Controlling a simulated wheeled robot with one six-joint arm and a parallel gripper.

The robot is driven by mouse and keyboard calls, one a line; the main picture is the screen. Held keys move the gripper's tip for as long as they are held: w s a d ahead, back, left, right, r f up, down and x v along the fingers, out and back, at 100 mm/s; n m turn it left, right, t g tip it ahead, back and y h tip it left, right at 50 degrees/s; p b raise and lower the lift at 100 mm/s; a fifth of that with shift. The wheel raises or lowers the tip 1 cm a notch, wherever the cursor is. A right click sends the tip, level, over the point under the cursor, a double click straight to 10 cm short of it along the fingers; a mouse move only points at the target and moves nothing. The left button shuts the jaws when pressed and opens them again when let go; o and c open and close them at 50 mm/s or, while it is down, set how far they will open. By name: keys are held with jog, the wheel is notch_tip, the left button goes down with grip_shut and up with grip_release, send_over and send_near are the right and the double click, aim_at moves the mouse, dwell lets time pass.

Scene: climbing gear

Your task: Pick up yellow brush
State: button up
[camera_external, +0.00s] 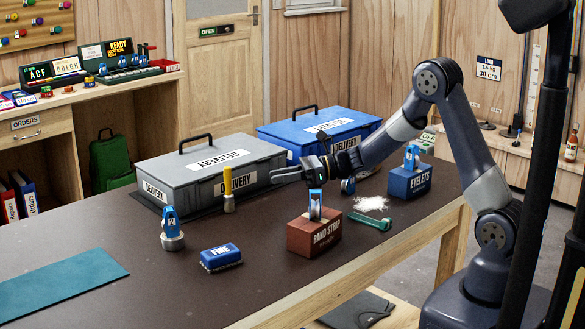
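The yellow brush (228,186) stands upright on the dark table, in front of the grey delivery box. Its yellow handle points up and its paler end is at the bottom. My gripper (284,175) is in the air to the right of the brush, with its fingers pointing left toward it. A clear gap separates the gripper from the brush. The fingers look apart and nothing shows between them.
Grey (160,168) and blue (275,133) delivery boxes stand behind. A blue brush (221,257), a blue-topped item on a round base (172,232), a brown block (314,238), a green tool (370,221), white powder (371,203) and a blue block (409,182) are on the table (150,290).

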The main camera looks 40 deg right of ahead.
jog(key=n+y+b, duration=0.1)
jog(key=n+y, duration=0.1)
send_near(229, 194)
jog(key=shift+w+a+r, duration=0.25)
jog(key=shift+w+a, duration=0.15)
jog(key=shift+a, duration=0.1)
jog(key=shift+w+a+r, duration=0.25)
jog(key=shift+w+a, duration=0.15)
jog(key=shift+a, duration=0.05)
jog(key=shift+w+f+p+x, duration=0.15)
jog(key=shift+p+x, duration=0.25)
jog(key=shift+x, duration=1.5)
jog(key=shift+w+f+p+x, duration=0.15)
jog(key=shift+p+x, duration=0.25)
jog(key=shift+x, duration=1.45)
jog(key=shift+d, duration=0.1)
jog(key=shift+c, duration=0.6)
jog(key=shift+s, duration=0.1)
grip_shut()
